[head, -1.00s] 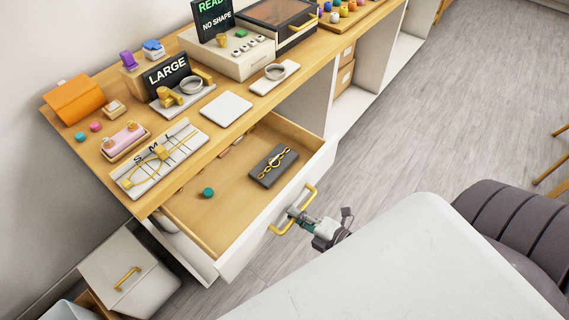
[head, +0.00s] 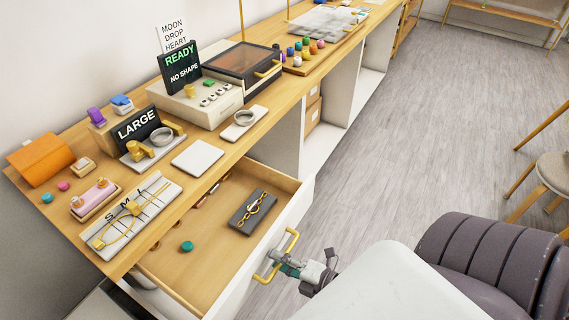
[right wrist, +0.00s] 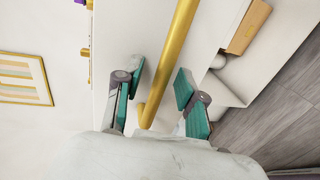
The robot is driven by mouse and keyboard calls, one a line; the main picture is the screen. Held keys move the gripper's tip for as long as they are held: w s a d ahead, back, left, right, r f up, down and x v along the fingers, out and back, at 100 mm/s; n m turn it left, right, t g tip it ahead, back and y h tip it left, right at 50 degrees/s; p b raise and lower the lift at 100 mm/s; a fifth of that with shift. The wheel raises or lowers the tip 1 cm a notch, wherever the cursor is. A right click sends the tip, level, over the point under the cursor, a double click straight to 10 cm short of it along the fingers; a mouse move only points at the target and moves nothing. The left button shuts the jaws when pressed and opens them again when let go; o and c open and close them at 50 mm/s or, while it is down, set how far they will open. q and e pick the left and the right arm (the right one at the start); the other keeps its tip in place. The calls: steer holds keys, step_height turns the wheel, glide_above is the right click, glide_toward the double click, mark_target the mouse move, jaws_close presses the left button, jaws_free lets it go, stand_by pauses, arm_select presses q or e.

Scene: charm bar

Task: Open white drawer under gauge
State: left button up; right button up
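The white drawer (head: 240,272) under the counter stands pulled out, with its wooden inside showing. Above its left part, the white S/M/L board (head: 108,240), which looks like the gauge, lies on the counter with a gold chain on it. My right gripper (head: 275,262) is at the drawer's gold handle (head: 291,240). In the right wrist view the handle (right wrist: 172,62) runs between the two spread fingers of my right gripper (right wrist: 160,88), with gaps visible beside it. My left gripper is not in view.
In the drawer lie a dark tray (head: 252,212) with a gold chain and a teal piece (head: 187,246). The LARGE sign (head: 136,124) and a white machine (head: 202,103) stand on the counter.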

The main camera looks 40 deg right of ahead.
steer(key=v, duration=1.2)
stand_by(0.3)
steer(key=s+d+f+m+g+h, duration=0.1)
steer(key=s+f+m+g+h, duration=0.15)
steer(key=f, duration=0.55)
steer(key=s+d+f+m+g+h, duration=0.1)
steer(key=f+m, duration=0.3)
steer(key=f, duration=0.3)
steer(key=s+d+f+m+g+h, duration=0.15)
steer(key=f+m, duration=0.25)
steer(key=f, duration=0.4)
steer(key=s+a+f+m+g, duration=0.4)
steer(key=s+f, duration=0.2)
steer(key=f, duration=0.1)
steer(key=s+a+f+m+g, duration=0.4)
steer(key=s+f+m, duration=0.1)
steer(key=s+f, duration=0.1)
steer(key=shift+s+a+f+g, duration=0.3)
steer(key=shift+f, duration=0.45)
